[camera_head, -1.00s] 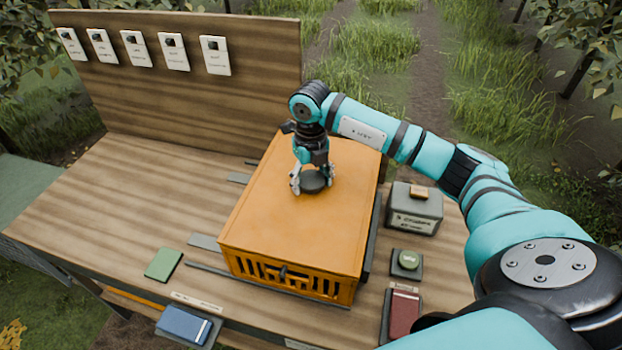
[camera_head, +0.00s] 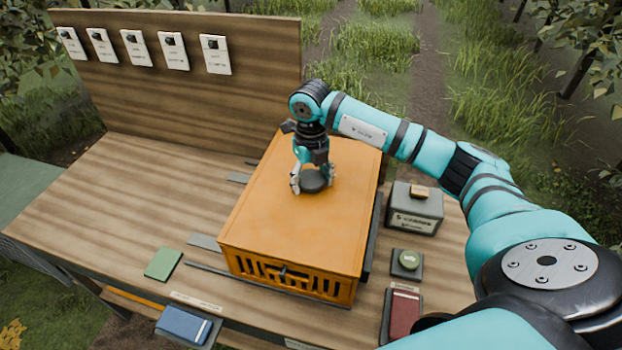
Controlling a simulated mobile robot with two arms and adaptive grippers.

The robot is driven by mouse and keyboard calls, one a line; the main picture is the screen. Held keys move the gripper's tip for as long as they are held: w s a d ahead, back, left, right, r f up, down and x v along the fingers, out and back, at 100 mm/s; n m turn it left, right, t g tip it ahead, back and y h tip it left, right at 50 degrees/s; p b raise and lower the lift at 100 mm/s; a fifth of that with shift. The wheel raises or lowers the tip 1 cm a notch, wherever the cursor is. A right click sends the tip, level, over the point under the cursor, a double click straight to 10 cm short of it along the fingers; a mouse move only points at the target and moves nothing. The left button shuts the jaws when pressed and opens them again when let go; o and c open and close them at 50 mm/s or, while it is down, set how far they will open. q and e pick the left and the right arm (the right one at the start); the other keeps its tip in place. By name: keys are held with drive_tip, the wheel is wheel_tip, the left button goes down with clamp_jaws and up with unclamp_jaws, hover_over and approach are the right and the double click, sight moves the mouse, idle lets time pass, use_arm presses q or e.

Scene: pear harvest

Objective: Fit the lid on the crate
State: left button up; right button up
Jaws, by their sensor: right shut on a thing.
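The orange crate (camera_head: 290,279) stands on the wooden table with slots and a dark latch on its front wall. The flat orange lid (camera_head: 300,225) lies over the crate's top and covers it; no gap shows along the front edge. A round dark knob (camera_head: 315,182) is on the lid. My right gripper (camera_head: 313,186) points down from above and is shut on the knob, with its fingers on either side. The lid's far edge is partly hidden by my right arm. My left gripper is not in view.
A grey box (camera_head: 414,208), a green button on a dark base (camera_head: 408,261) and a red book (camera_head: 403,313) are right of the crate. The table's left part (camera_head: 120,205) is clear.

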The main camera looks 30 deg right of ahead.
sight(311, 178)
drive_tip(key=shift+f+b, duration=0.4)
drive_tip(key=shift+f, duration=0.1)
drive_tip(key=o, duration=1.2)
drive_tip(key=shift+c, duration=0.2)
drive_tip(key=shift+r+p, duration=3.55)
drive_tip(key=shift+r, duration=1.95)
drive_tip(key=shift+f, duration=0.1)
